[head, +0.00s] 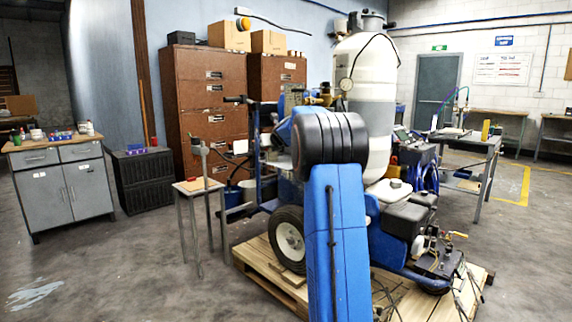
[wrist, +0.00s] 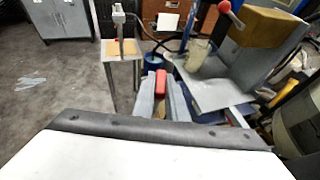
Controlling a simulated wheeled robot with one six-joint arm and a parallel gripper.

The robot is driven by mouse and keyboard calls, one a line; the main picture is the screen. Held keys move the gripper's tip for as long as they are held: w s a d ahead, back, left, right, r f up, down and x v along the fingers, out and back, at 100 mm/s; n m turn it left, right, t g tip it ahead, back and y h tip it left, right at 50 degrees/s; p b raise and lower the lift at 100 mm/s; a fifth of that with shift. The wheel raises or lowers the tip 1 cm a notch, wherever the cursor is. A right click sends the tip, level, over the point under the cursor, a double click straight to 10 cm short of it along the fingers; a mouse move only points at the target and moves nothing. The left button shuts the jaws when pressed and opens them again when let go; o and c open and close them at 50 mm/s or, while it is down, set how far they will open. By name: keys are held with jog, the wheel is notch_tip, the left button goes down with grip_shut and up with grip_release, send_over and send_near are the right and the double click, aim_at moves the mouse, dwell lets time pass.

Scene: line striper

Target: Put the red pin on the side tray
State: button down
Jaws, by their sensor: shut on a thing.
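In the wrist view, my gripper (wrist: 161,88) is shut on the red pin (wrist: 160,80), whose red end shows between the two grey fingers. The rest of the pin is hidden by the fingers. A flat grey tray (wrist: 205,95) on the side of the machine lies just right of and beyond the fingers, with a pale cup-like container (wrist: 198,54) at its back. The pin looks apart from the tray; its height above it is hard to tell. In the head view, my blue arm hides the gripper and pin.
A small stand (head: 197,185) with an upright post is left of the machine (head: 290,240), which sits on a wooden pallet (head: 262,268). A red-knobbed lever (wrist: 223,6) rises behind the tray. A grey cabinet (head: 60,185) stands at left. Floor is open at front left.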

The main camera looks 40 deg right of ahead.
jog(key=w+a, duration=0.3)
jog(key=w, duration=0.4)
send_over(285, 166)
jog(key=shift+a+f, duration=0.2)
jog(key=shift+f, duration=1.35)
jog(key=shift+a+f, duration=0.15)
jog(key=shift+f, duration=1.35)
jog(key=shift+d+f, duration=0.15)
jog(key=shift+f, duration=0.05)
jog(key=c, duration=1.8)
grip_release()
jog(key=shift+f, duration=0.15)
jog(key=shift+o, duration=0.2)
